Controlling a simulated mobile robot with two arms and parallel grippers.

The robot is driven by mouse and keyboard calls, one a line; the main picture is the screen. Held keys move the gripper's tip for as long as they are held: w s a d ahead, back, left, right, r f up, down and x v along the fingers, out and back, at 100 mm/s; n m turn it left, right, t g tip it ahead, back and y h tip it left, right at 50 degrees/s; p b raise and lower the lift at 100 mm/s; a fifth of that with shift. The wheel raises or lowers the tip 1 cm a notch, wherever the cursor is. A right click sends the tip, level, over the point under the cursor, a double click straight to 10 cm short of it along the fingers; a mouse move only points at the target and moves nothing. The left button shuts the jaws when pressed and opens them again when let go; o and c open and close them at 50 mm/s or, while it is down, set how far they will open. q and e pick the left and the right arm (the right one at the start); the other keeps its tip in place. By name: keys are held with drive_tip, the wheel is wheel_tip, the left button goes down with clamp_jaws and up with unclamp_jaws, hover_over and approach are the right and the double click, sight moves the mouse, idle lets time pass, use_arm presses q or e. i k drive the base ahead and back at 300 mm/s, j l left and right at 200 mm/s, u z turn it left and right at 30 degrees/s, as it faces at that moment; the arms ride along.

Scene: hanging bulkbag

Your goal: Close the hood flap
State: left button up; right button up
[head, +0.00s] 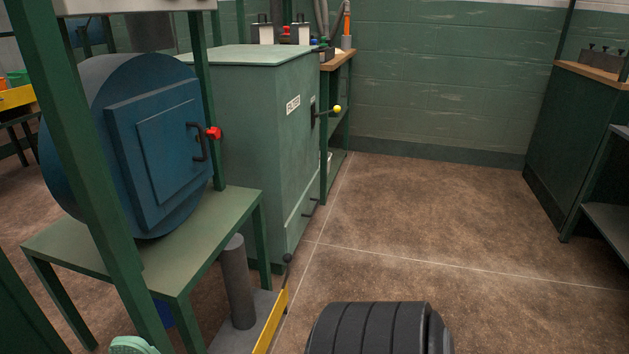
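A blue round housing (90,150) stands on a green metal stand at the left. Its front carries a square blue panel (165,140) with a black bar handle (198,142) and a red knob (213,133) at its right edge. The panel looks flat against the front. I cannot tell for certain whether this panel is the hood flap. Green frame posts partly hide the housing. Neither of my grippers shows in the head view.
A green cabinet (245,130) with a yellow-tipped lever (337,109) stands behind the housing. The green stand top (205,225), a grey post (238,285) and a yellow edge bar (271,320) are at lower left. A dark green bench (565,150) is at right.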

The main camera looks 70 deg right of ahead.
sight(261, 347)
drive_tip(key=l+z, duration=0.1)
drive_tip(key=z, duration=0.35)
drive_tip(key=l+z, duration=0.15)
drive_tip(key=z, duration=0.35)
drive_tip(key=l+z, duration=0.15)
drive_tip(key=z, duration=0.3)
drive_tip(key=l+z, duration=0.1)
drive_tip(key=z, duration=0.35)
drive_tip(key=i+l+u, duration=0.15)
drive_tip(key=u, duration=0.25)
drive_tip(key=i+l+u, duration=0.2)
drive_tip(key=u, duration=0.2)
drive_tip(key=i+l+u, duration=0.2)
drive_tip(key=u, duration=0.2)
drive_tip(key=k+l, duration=0.05)
